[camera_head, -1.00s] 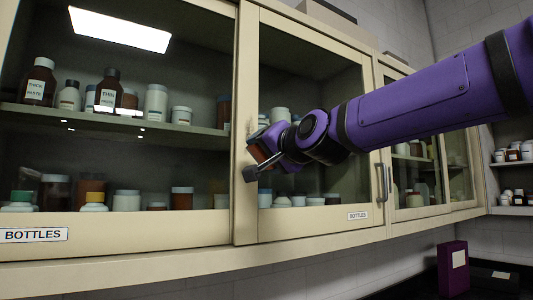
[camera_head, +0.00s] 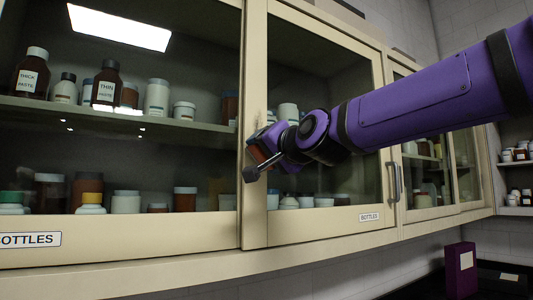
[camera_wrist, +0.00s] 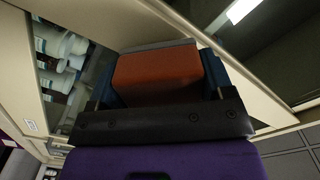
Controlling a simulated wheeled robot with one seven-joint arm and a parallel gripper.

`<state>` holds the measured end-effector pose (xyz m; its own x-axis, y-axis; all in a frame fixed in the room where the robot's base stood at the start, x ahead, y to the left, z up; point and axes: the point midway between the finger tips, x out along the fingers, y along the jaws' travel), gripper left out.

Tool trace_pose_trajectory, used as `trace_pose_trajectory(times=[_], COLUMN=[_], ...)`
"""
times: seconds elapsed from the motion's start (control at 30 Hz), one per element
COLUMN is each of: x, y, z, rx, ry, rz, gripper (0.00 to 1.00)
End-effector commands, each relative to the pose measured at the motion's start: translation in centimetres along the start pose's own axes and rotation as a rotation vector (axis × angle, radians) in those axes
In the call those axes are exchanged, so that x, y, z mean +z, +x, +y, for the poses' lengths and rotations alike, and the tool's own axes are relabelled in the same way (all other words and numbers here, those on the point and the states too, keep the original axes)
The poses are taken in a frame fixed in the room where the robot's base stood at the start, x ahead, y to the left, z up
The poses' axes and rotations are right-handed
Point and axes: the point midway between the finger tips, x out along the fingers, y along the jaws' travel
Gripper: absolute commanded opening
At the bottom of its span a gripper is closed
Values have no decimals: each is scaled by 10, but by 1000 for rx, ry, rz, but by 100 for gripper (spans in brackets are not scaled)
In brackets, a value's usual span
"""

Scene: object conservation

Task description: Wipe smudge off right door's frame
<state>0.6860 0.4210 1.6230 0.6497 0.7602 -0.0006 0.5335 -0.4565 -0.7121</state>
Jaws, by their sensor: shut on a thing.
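The right door's frame (camera_head: 256,60) is cream, with a tall left upright beside dark glass. My gripper (camera_head: 260,150) is in front of this upright at mid-height, shut on an orange-brown block (camera_head: 258,154). The wrist view shows the block (camera_wrist: 158,75) between the blue fingers, with a grey layer along its far edge. The block's far face is close to the cream frame (camera_wrist: 190,20); I cannot tell if they touch. A faint dark patch of smudge (camera_head: 255,133) seems to show just above the gripper; the gripper hides the frame behind it.
The left door (camera_head: 120,245) has a BOTTLES label. Bottles and jars (camera_head: 106,85) stand on shelves behind the glass. A metal handle (camera_head: 393,182) sticks out at the right door's right side. A purple box (camera_head: 461,270) stands on the dark counter below.

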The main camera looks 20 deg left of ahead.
Motion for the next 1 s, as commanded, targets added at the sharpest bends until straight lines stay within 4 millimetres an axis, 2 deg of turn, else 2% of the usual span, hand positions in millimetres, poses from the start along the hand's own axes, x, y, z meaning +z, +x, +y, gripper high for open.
trace_pose_trajectory(times=[1.0], x=[0], y=[14], z=[0], rx=[-1], ry=[3], rz=[0], gripper=[55])
